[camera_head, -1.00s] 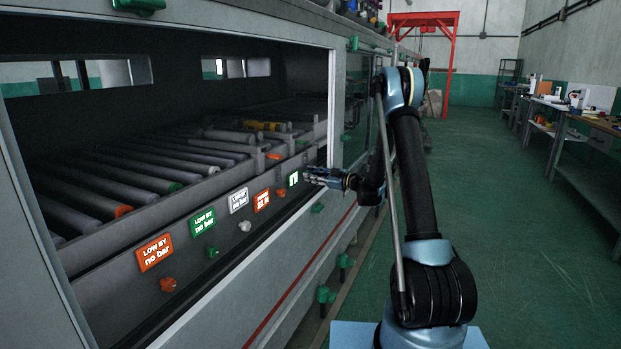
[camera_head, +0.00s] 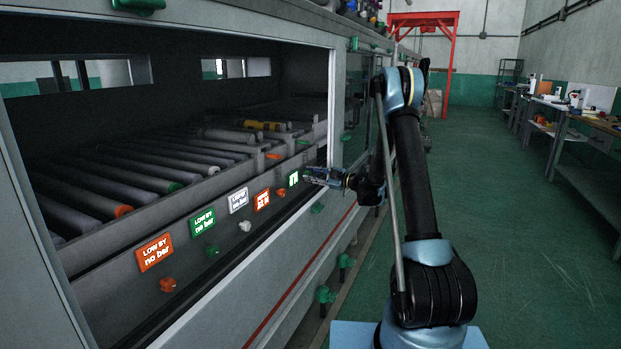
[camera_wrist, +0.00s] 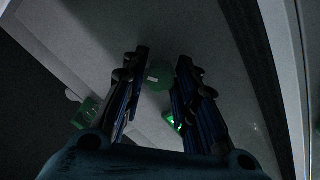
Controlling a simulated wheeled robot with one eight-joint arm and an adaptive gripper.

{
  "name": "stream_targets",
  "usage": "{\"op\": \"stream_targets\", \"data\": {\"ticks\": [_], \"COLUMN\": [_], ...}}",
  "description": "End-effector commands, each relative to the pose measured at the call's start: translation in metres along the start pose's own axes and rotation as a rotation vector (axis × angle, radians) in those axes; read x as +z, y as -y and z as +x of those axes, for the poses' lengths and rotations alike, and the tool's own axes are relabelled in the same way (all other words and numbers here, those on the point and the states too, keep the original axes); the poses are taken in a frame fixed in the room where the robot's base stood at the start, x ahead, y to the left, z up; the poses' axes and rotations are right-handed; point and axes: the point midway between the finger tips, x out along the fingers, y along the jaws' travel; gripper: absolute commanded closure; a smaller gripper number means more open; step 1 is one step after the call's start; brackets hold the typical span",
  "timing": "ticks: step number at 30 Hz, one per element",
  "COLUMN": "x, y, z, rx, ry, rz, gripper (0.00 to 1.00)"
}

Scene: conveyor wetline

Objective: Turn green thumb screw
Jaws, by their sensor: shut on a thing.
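A green thumb screw (camera_wrist: 160,78) shows between the fingertips of my gripper (camera_wrist: 158,75) in the wrist view, with a small pale mark beside it. The gripper is shut on it, one finger on each side. In the head view my gripper (camera_head: 313,175) reaches the machine's front rail beside the rightmost green label (camera_head: 293,179). The fingers hide the held screw there. Another green thumb screw (camera_head: 212,252) sits below the green "LOW BY no bar" label (camera_head: 203,221), apart from the gripper.
Orange (camera_head: 168,285) and white (camera_head: 245,226) screws sit along the same rail. Rollers (camera_head: 110,190) lie behind it inside the machine. A window post (camera_head: 335,110) stands close to my gripper. The green floor (camera_head: 530,250) to the right is clear up to the benches.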

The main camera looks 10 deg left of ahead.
Motion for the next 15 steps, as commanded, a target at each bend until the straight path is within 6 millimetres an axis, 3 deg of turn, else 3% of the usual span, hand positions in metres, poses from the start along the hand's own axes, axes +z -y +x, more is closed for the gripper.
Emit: {"op": "stream_targets", "data": {"ticks": [15], "x": [0.0017], "y": [-0.0039], "z": [-0.0004], "rx": [0.006], "ry": [0.004], "rz": [-0.298], "gripper": [0.90]}}
